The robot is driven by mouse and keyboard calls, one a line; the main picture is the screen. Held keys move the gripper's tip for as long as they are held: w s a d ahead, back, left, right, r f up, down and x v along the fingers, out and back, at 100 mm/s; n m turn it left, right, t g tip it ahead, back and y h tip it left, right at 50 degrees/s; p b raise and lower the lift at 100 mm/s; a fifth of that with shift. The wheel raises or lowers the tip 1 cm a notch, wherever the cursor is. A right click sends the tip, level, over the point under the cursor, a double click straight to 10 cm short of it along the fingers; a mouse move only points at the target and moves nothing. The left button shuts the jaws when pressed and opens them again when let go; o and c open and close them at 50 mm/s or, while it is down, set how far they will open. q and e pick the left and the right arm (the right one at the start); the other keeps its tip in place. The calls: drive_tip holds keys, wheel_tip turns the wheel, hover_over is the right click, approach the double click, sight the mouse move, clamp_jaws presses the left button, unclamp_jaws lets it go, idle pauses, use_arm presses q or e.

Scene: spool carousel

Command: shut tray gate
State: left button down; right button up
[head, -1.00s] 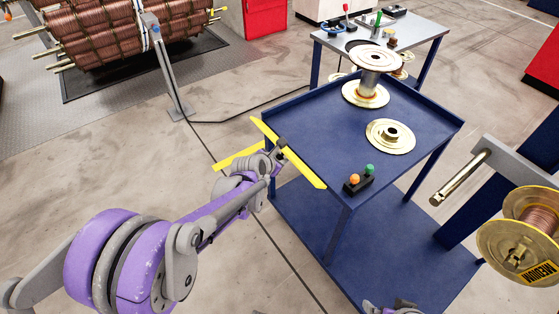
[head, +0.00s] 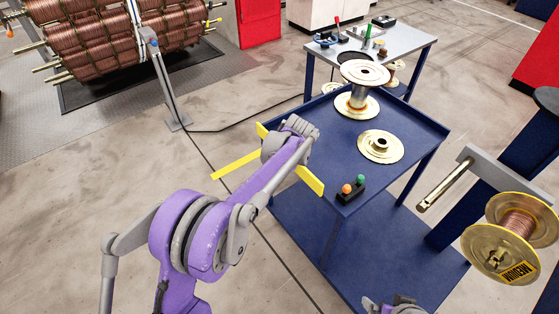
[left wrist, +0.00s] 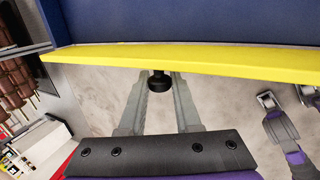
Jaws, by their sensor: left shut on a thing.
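The yellow tray gate (head: 309,181) runs along the left edge of the blue tray table (head: 415,122); its middle is hidden behind my left wrist. In the left wrist view the gate (left wrist: 190,58) crosses close against the blue tray (left wrist: 180,22). A black knob (left wrist: 159,83) sticks out from the gate. My left gripper (left wrist: 158,88) is shut on this knob, with one finger on each side. In the head view its fingertips are hidden by the arm. Part of my right arm shows at the bottom edge of the head view; its jaw state is unclear.
A second yellow bar (head: 236,165) juts left. A copper spool (head: 515,232) hangs at right.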

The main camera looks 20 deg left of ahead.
use_arm(q)
drive_tip(key=shift+w, duration=0.1)
idle(0.5)
drive_tip(key=c, duration=0.6)
unclamp_jaws()
drive_tip(key=shift+c, duration=0.2)
drive_tip(key=shift+r, duration=0.1)
drive_tip(key=p+v, duration=0.2)
drive_tip(key=v, duration=0.8)
drive_tip(key=shift+d+r, duration=0.25)
drive_tip(key=shift+r, duration=0.1)
drive_tip(key=shift+w, duration=0.1)
